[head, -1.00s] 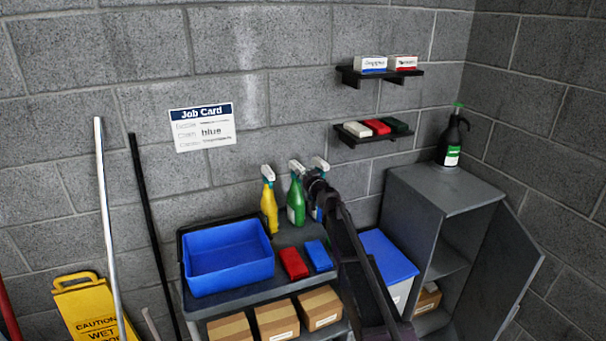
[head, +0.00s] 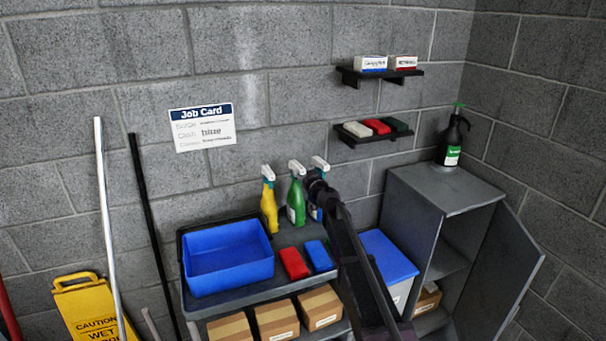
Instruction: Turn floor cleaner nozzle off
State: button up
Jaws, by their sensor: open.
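Three spray bottles stand in a row at the back of the grey cart top (head: 240,295): a yellow one (head: 269,208), a green one (head: 295,205) and a blue one (head: 313,212). Each has a white trigger head; I cannot read which is the floor cleaner. My gripper (head: 314,180) is at the blue bottle, in front of its upper part, and hides much of it. The gripper is open; its fingertips are small and dark here, and I cannot tell whether they touch the nozzle (head: 320,162).
A blue tub (head: 228,258), a red pad (head: 294,263) and a blue pad (head: 318,255) lie on the cart. A blue-lidded bin (head: 390,258) and an open grey cabinet (head: 440,190) with a black bottle (head: 452,140) stand right. Wall shelves (head: 372,137) hang above.

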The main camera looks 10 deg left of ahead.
jog(key=v, duration=0.7)
dwell(0.5)
dwell(0.3)
jog(key=s+d+f+m+g+h, duration=0.2)
jog(key=s+d+f, duration=0.4)
jog(key=s+d, duration=0.5)
jog(key=s+d+f+m+g+h, duration=0.3)
jog(key=s+d+f+g+h, duration=0.2)
jog(key=s+d, duration=0.7)
jog(key=s+d+f+m+g+h, duration=0.3)
jog(key=s+d+f+g, duration=0.4)
jog(key=s+d, duration=0.4)
jog(key=shift+s+d+f+h, duration=0.2)
jog(key=shift+s+f+h, duration=0.1)
jog(key=shift+s+h, duration=0.15)
